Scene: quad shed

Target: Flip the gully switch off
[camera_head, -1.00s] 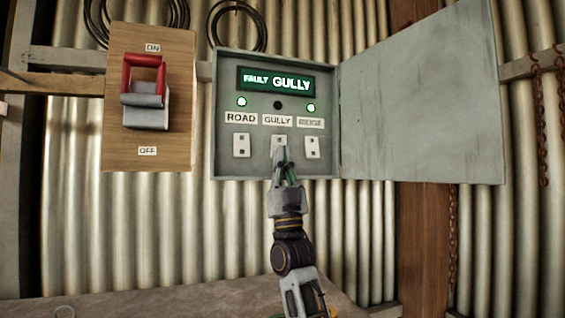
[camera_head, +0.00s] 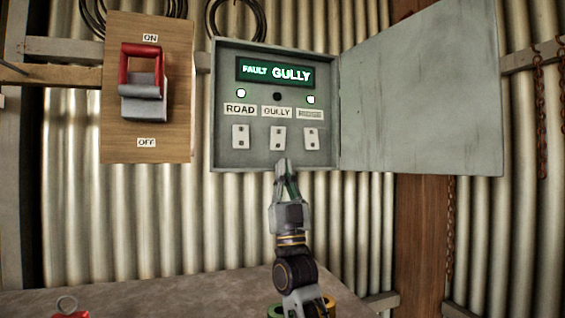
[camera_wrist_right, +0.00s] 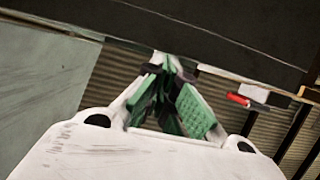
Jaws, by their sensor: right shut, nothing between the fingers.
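The gully switch (camera_head: 278,138) is a small white rocker under the GULLY label (camera_head: 277,112), in the middle of a row of three in the open grey box. Its exact on or off position is too small to tell. My right gripper (camera_head: 284,163) is shut and empty, with its tips just below the gully switch, near the box's lower edge. It looks apart from the switch. In the right wrist view the closed green-padded fingers (camera_wrist_right: 172,75) show with nothing between them. The display (camera_head: 275,72) reads FAULT GULLY. My left gripper is not in view.
The road switch (camera_head: 240,137) and a third switch (camera_head: 311,139) flank the gully one. The box door (camera_head: 420,95) stands open to the right. A red-handled lever (camera_head: 142,85) on a wooden board is at left, up near ON. A bench (camera_head: 170,297) lies below.

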